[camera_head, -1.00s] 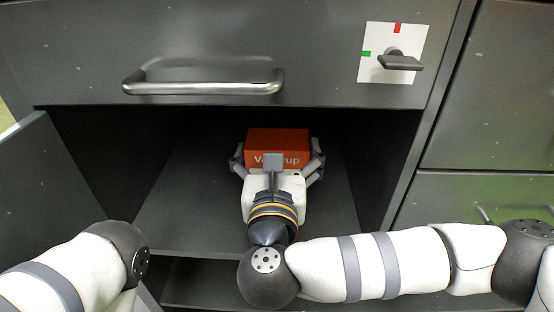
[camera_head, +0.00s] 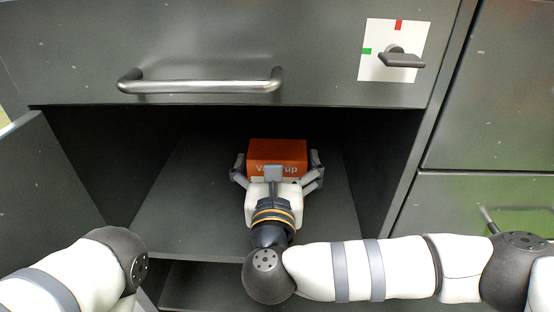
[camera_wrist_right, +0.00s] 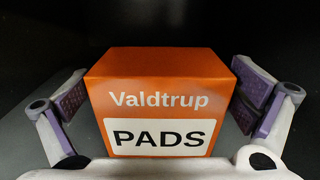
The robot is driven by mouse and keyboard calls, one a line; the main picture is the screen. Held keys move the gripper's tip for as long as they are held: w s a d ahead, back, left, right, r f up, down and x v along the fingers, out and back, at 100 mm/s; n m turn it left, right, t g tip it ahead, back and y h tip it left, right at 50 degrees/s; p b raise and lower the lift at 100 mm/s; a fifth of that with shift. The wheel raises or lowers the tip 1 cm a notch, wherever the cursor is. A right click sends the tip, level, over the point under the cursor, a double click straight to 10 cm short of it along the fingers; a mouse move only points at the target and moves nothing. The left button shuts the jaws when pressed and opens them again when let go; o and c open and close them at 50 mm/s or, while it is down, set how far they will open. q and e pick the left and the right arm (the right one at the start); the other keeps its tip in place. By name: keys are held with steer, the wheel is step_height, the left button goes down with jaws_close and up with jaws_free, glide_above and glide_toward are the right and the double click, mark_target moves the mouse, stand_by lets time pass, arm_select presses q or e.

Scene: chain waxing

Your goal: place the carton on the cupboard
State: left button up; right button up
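The orange carton (camera_head: 278,152), marked "Valdtrup", is inside the open compartment, near the middle. It looks upright on the compartment floor, though its base is hidden behind my right gripper in the head view. In the wrist view the carton (camera_wrist_right: 160,90) shows its "PADS" label. My right gripper (camera_head: 278,168) reaches in from the front, with one finger on each side of the carton.
The grey cupboard (camera_head: 230,30) has a drawer front with a metal handle (camera_head: 200,86) above the compartment. A lever on a white plate (camera_head: 373,35) is at upper right. An open door (camera_head: 45,170) stands at left. The compartment floor (camera_head: 180,215) is clear around the carton.

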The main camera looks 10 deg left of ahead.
steer(key=shift+s+r, duration=0.15)
steer(key=shift+r, duration=0.05)
steer(key=s+d, duration=0.1)
steer(key=s, duration=1)
steer(key=shift+s+p, duration=0.35)
steer(key=shift+s, duration=0.05)
steer(key=shift+f, duration=0.1)
